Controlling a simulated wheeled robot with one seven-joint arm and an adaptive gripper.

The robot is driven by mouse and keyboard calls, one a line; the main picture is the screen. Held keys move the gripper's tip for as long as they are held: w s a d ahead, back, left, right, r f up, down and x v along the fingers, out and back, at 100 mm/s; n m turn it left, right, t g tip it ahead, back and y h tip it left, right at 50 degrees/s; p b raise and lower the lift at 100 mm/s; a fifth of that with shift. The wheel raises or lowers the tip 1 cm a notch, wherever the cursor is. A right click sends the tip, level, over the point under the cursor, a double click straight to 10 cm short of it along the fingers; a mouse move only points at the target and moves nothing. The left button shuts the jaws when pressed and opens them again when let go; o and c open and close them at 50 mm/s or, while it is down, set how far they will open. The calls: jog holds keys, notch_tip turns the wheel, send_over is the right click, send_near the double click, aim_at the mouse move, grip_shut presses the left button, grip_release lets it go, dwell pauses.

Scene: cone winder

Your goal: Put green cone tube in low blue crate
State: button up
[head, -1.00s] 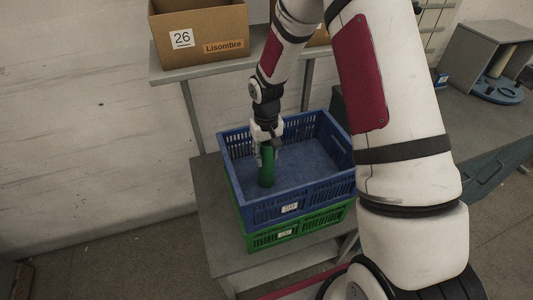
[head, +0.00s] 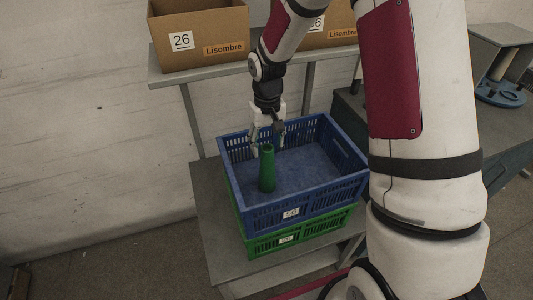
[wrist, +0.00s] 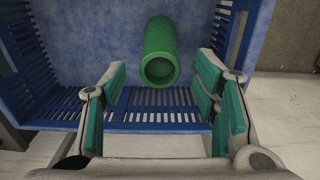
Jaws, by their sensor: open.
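The green cone tube (head: 267,170) stands upright inside the blue crate (head: 262,215), on its floor near the left side. In the wrist view the tube (wrist: 159,52) shows its open end toward the camera, beyond my fingers. My gripper (head: 267,144) is open and empty, just behind and above the tube in the head view. In the wrist view the gripper's green-padded fingers (wrist: 164,95) are spread wide with nothing between them. The tube appears apart from both fingers.
The blue crate sits on a green crate (head: 300,232) on a grey stand (head: 212,210). Cardboard boxes, one labelled 26 (head: 198,38), stand on a shelf (head: 200,72) behind. The rest of the blue crate's floor is clear.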

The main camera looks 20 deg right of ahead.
notch_tip(320, 180, up, 5)
jog(key=shift+r+b, duration=0.2)
jog(key=shift+b, duration=0.15)
jog(key=s+r+t, duration=0.2)
jog(key=s+r, duration=0.7)
jog(key=r, duration=0.5)
jog(key=s+r+t, duration=0.1)
jog(key=s+r, duration=0.2)
jog(key=s, duration=0.4)
jog(key=s+r+t, duration=0.2)
jog(key=s+r, duration=0.1)
jog(key=s, duration=0.5)
jog(key=shift+r+t, duration=0.3)
jog(key=shift+s, duration=0.1)
